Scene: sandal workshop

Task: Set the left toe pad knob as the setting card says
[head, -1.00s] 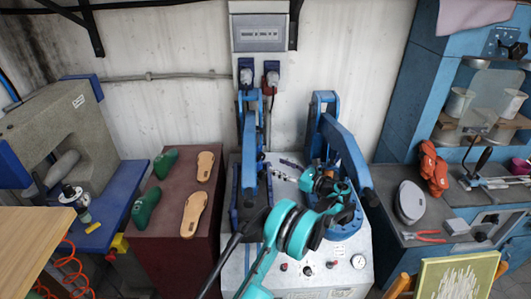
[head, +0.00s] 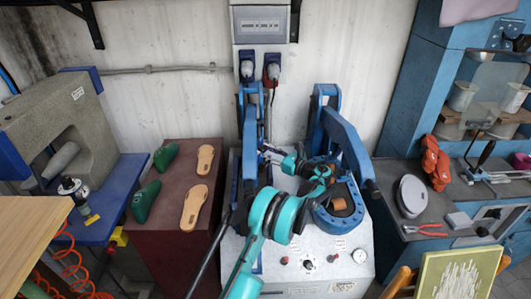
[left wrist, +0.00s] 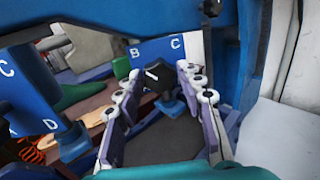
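In the left wrist view a black knob (left wrist: 157,78) with a short white mark stands in front of a blue plate (left wrist: 155,52) lettered B and C. The mark leans up and left, roughly toward B; its exact setting is hard to tell. My left gripper (left wrist: 160,75) is open, its fingers on either side of the knob, with gaps showing. In the head view my left gripper (head: 270,154) is at the left blue press arm, and the knob is hidden. My right gripper is not in view. I cannot make out a setting card.
A second blue block (left wrist: 42,105) lettered C and D is close on the left in the wrist view. The right press arm (head: 345,140) rises beside my arm. Soles (head: 194,205) and green lasts (head: 146,200) lie on the brown cabinet at left.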

